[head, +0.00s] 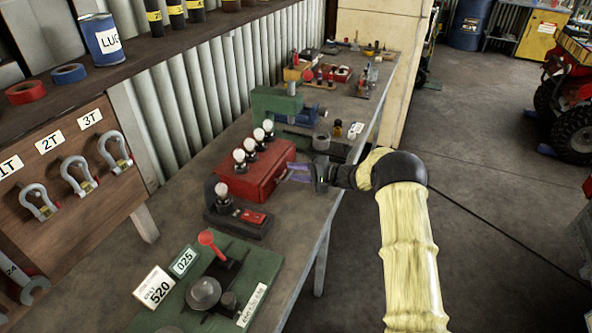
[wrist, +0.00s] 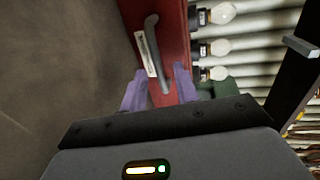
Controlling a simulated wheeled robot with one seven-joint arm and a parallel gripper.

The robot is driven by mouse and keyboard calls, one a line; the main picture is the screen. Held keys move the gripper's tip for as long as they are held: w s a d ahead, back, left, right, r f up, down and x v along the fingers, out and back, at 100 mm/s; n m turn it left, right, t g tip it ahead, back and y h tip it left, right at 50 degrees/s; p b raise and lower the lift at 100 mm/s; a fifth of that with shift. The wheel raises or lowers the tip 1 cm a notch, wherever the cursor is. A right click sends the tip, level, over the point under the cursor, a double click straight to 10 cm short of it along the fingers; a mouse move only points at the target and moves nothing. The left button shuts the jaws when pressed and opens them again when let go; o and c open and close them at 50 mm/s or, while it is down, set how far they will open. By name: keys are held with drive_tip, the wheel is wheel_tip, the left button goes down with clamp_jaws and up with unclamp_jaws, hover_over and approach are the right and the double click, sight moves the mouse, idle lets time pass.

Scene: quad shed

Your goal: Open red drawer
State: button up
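The red drawer unit (head: 252,172) stands on the bench in the head view, with several white bulbs (head: 251,146) on its top. In the wrist view its red front (wrist: 178,45) bears a dark bar handle (wrist: 152,42) and a pale label (wrist: 146,56). The drawer looks closed. My gripper (head: 288,173) is in front of the drawer's front face. Its purple fingers (wrist: 159,76) are apart in the wrist view, with the lower part of the handle showing between them. Neither finger clearly touches the handle.
A base with one bulb and a red switch (head: 252,216) sits just nearer than the drawer unit. A green board (head: 252,258) with a red-knobbed lever lies closer.

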drive_tip(key=shift+w+a+f, duration=0.1)
drive_tip(key=shift+w+a, duration=0.05)
drive_tip(key=shift+a, duration=0.15)
clamp_jaws()
